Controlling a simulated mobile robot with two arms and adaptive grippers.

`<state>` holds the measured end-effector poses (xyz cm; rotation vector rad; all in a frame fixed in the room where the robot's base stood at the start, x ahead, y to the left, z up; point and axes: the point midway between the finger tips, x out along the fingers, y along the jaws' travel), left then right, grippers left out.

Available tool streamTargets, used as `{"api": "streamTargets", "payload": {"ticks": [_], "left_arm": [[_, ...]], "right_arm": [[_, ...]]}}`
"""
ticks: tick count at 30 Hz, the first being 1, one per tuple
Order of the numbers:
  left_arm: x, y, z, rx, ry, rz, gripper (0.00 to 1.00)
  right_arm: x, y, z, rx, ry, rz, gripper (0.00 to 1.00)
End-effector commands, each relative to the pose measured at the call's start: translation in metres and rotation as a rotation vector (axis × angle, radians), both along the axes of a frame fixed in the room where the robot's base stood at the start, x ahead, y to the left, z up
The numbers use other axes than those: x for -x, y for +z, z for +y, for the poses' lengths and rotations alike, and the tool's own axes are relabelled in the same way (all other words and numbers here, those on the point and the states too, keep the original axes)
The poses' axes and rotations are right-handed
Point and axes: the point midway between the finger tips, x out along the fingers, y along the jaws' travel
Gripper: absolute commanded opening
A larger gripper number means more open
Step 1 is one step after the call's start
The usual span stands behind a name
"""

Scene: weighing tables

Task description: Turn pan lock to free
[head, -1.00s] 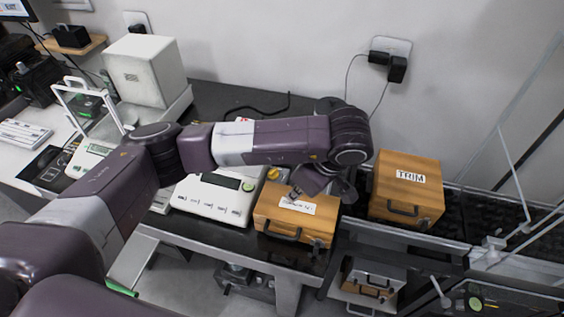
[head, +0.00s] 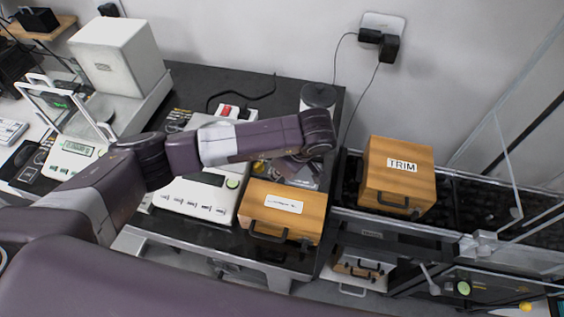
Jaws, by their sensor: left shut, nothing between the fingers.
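A white bench balance (head: 190,198) with a display, a row of keys and a green button stands on the dark table, partly under my left arm. My left gripper (head: 296,172) points down behind the labelled wooden box, to the right of the yellow part. It is shut and empty, its fingers small and partly hidden by the wrist. My right gripper is out of view.
The labelled wooden box (head: 282,222) stands close right of the balance. The wooden TRIM box (head: 398,180) stands farther right. A grey cylinder (head: 318,96) and a red-and-white item (head: 232,112) are behind my arm. Another balance (head: 75,150) is at left.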

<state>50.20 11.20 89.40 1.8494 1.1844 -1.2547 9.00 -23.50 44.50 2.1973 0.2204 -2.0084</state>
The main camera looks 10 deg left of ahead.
Motion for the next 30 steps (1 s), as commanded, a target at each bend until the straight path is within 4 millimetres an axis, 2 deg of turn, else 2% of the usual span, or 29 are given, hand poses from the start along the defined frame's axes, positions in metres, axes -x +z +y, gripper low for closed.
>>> {"api": "streamTargets", "payload": {"ticks": [2,6,10,24,30], "left_arm": [[-0.001,-0.013,0.006,-0.002,0.003,0.004,0.00],[-0.011,-0.008,0.027,-0.001,0.003,0.001,0.00],[-0.016,-0.010,0.036,0.001,0.001,0.001,0.00],[-0.019,-0.012,0.041,0.000,-0.001,-0.001,0.00],[-0.029,-0.015,0.050,-0.001,-0.015,-0.002,0.00]], "right_arm": [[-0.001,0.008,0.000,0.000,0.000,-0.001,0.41],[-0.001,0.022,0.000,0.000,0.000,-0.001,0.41],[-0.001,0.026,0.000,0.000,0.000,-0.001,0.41],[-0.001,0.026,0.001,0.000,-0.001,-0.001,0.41],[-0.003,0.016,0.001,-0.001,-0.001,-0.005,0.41]]}}
